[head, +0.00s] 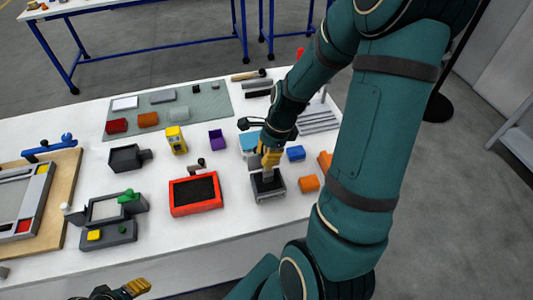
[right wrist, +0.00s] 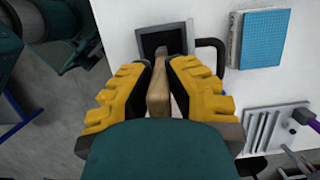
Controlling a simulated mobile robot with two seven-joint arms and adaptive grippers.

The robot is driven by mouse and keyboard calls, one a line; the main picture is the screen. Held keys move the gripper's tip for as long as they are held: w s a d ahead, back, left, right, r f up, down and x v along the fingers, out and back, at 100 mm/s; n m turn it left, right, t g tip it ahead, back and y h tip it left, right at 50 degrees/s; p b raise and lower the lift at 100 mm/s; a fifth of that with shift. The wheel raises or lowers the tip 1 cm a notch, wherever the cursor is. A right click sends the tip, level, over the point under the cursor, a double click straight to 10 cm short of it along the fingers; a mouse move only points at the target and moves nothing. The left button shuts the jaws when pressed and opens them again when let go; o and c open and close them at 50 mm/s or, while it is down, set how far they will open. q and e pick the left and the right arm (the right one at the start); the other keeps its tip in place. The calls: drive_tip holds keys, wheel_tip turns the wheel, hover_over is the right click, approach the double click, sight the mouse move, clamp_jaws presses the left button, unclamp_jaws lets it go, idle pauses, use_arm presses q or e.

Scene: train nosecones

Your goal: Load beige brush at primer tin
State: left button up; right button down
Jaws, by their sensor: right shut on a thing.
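My right gripper (head: 268,158) is shut on the beige brush, whose beige handle shows between the yellow fingers (right wrist: 160,85) in the right wrist view. The brush points down at a grey square tin with a dark inside (head: 269,188), likely the primer tin; it also shows in the right wrist view (right wrist: 147,28). The brush's lower end appears to be at or in the tin's opening; the bristles are hidden, so I cannot tell how deep. My left gripper (head: 136,288) shows only partly at the bottom edge of the head view, away from the tin.
A red tray with a dark inside (head: 195,209) stands left of the tin. Blue (head: 296,153) and orange (head: 309,183) blocks lie to its right. A light blue pad (right wrist: 262,40) and a grey slotted rack (right wrist: 270,127) are close by. White table shows between things.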

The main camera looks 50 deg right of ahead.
wheel_tip(320, 180, up, 5)
drive_tip(key=p, duration=0.4)
drive_tip(key=shift+f+p, duration=0.1)
drive_tip(key=shift+p, duration=0.25)
drive_tip(key=shift+r, duration=1.1)
